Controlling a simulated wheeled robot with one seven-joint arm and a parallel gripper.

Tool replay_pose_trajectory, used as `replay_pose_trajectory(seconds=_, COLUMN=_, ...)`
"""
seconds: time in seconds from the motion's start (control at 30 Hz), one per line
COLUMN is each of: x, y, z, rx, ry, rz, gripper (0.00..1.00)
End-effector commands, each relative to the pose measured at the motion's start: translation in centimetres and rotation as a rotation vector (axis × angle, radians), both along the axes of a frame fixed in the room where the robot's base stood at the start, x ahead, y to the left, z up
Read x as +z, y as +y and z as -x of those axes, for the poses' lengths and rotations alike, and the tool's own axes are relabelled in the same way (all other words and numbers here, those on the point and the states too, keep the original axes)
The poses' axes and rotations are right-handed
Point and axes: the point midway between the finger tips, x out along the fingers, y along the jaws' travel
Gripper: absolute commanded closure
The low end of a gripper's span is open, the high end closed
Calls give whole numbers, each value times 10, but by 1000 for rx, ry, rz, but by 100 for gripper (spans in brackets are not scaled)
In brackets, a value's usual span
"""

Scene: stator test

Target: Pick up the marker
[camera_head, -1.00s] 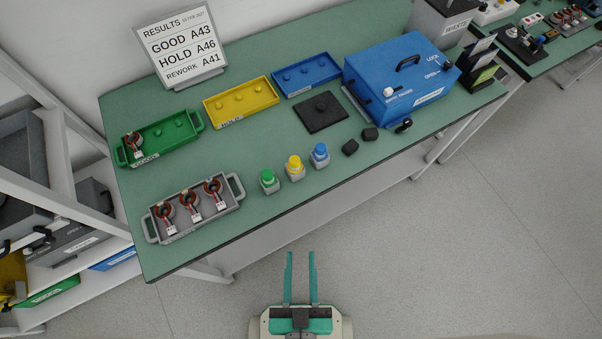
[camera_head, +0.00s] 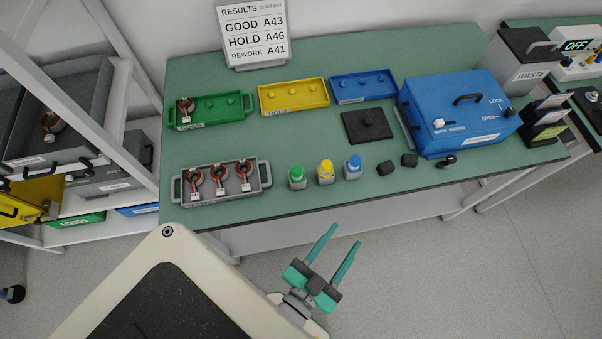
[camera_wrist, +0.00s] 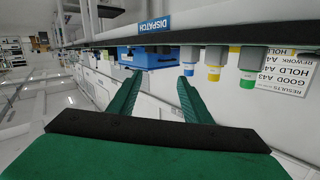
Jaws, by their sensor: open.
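I cannot tell which one, if any, is the marker. My gripper (camera_head: 346,235) is open and empty, over the floor in front of the bench, apart from the bottles. In the wrist view my gripper's fingers (camera_wrist: 160,77) are spread with nothing between them. That view is upside down, with the blue (camera_wrist: 189,70), yellow (camera_wrist: 213,73) and green (camera_wrist: 233,78) caps pointing down, right of the fingertips.
A grey tray (camera_head: 174,190) with copper-wound parts sits left of the bottles. Green (camera_head: 205,122), yellow (camera_head: 295,108) and blue (camera_head: 364,98) trays lie behind.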

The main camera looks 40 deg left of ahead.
Motion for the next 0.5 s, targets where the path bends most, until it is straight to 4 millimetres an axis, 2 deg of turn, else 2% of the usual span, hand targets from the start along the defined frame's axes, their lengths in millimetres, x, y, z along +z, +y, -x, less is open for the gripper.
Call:
replay_pose_trajectory(seconds=0.03, x=8, y=11, z=-20, rx=11, ry=-31, rz=-30, gripper=55)
replay_pose_trajectory(seconds=0.2, x=36, y=52, z=-75, rx=77, ry=-107, rz=-117, gripper=55)
replay_pose_trajectory(seconds=0.37, x=73, y=93, z=-120, rx=169, ry=-184, rz=-179, gripper=55)
replay_pose_trajectory(seconds=0.5, x=113, y=132, z=-151, rx=271, ry=-254, rz=-212, gripper=55)
